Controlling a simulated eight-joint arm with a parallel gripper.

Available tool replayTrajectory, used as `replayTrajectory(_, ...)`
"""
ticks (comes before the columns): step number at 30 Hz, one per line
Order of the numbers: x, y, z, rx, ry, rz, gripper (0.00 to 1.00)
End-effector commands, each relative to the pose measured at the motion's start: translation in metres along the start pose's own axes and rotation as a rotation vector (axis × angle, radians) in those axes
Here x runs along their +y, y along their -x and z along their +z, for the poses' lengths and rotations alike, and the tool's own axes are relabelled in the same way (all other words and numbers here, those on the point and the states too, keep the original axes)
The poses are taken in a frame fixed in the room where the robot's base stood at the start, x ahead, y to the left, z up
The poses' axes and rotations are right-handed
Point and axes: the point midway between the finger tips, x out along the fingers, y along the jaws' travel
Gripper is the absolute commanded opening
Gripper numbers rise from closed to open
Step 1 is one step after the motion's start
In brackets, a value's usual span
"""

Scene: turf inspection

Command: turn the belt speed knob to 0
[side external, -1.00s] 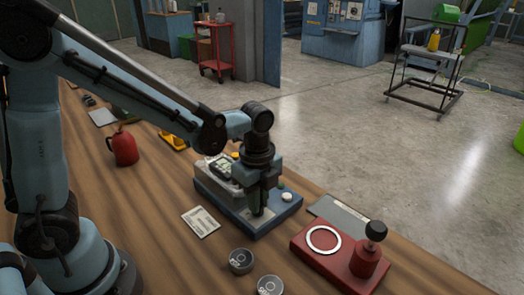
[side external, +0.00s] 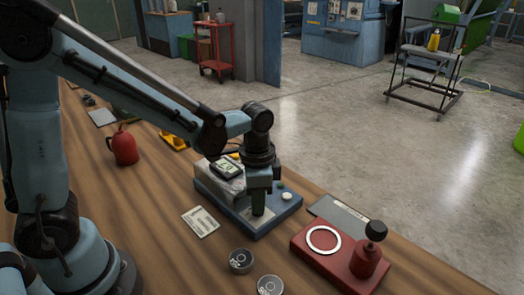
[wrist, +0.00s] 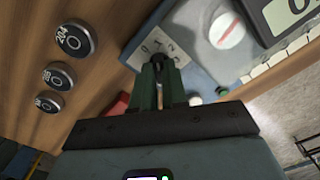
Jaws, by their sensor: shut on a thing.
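The belt speed knob (wrist: 157,60) is a dark knob on a pale plate (wrist: 140,50) with printed numbers, of which 0, 1 and 2 seem legible. The plate is on the blue control box (side external: 235,208), which rests on the wooden bench. My gripper (wrist: 160,82) points down with its green fingers shut on the knob. In the side view my gripper (side external: 259,205) stands over the front part of the box, and its fingers hide the knob. The fingers cover part of the knob, so I cannot tell which number it points to.

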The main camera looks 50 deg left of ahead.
Motion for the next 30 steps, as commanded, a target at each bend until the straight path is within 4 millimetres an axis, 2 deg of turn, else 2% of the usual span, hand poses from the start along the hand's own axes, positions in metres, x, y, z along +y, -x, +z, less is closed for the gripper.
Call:
replayTrajectory(15,-0.0002,0.0001,0.0004,-0.001,0.454,-0.001,0.0)
replayTrajectory(24,-0.0001,0.0,0.0004,-0.001,0.61,-0.001,0.0)
replayTrajectory(30,-0.0001,0.0,0.0004,-0.002,0.654,-0.001,0.0)
